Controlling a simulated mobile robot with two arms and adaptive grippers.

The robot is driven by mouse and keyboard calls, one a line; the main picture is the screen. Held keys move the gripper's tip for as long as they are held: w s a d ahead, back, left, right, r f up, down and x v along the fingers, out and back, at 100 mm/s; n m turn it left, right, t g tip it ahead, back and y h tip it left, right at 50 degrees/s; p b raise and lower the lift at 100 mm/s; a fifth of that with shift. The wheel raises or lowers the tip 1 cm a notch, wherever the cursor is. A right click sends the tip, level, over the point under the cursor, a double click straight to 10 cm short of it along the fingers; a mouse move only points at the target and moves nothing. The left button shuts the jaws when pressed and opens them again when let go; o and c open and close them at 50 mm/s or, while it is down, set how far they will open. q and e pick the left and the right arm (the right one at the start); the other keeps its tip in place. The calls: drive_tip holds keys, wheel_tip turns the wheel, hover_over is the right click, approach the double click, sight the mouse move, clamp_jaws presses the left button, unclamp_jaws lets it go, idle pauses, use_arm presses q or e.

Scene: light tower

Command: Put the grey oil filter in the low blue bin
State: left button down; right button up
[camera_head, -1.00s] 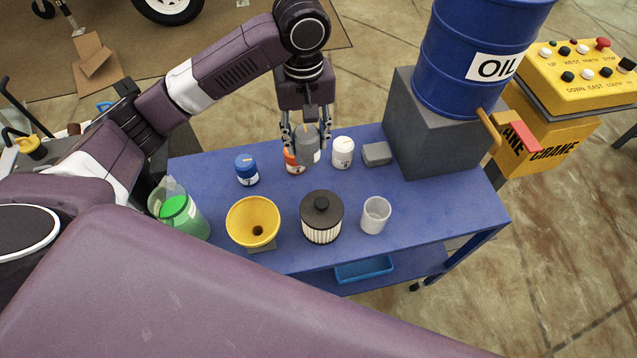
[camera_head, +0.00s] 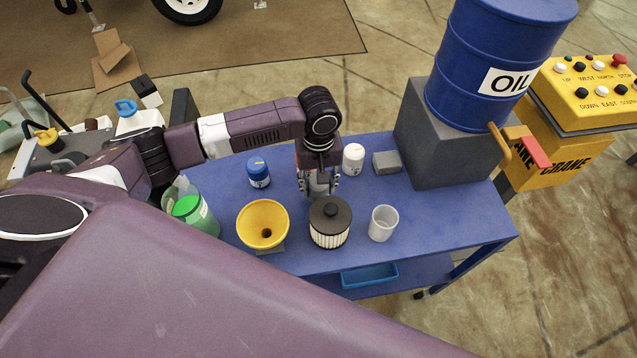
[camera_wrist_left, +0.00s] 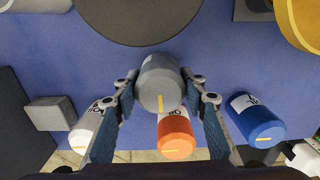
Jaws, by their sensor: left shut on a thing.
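The grey oil filter (camera_wrist_left: 158,85) is a grey cylinder between the two fingers of my left gripper (camera_wrist_left: 160,100) in the left wrist view. In the head view the grey oil filter (camera_head: 319,184) is partly hidden by the left gripper (camera_head: 319,186), which is shut on it just behind the black-lidded pleated filter. I cannot tell its exact height over the tabletop. The low blue bin (camera_head: 369,282) sits on the lower shelf at the front of the blue cart, partly under the top. My right gripper is not in view.
On the cart top (camera_head: 440,215) stand a yellow funnel (camera_head: 263,218), black-lidded filter (camera_head: 330,229), clear cup (camera_head: 383,223), blue can (camera_head: 258,173), white can (camera_head: 353,160), green-lidded container (camera_head: 194,213) and grey block (camera_head: 387,163). An orange can (camera_wrist_left: 176,136) shows in the wrist view. The oil drum (camera_head: 490,70) stands right.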

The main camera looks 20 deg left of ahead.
use_arm(q)
drive_tip(key=c, duration=1.5)
unclamp_jaws()
drive_tip(key=shift+f, duration=0.1)
drive_tip(key=o, duration=0.3)
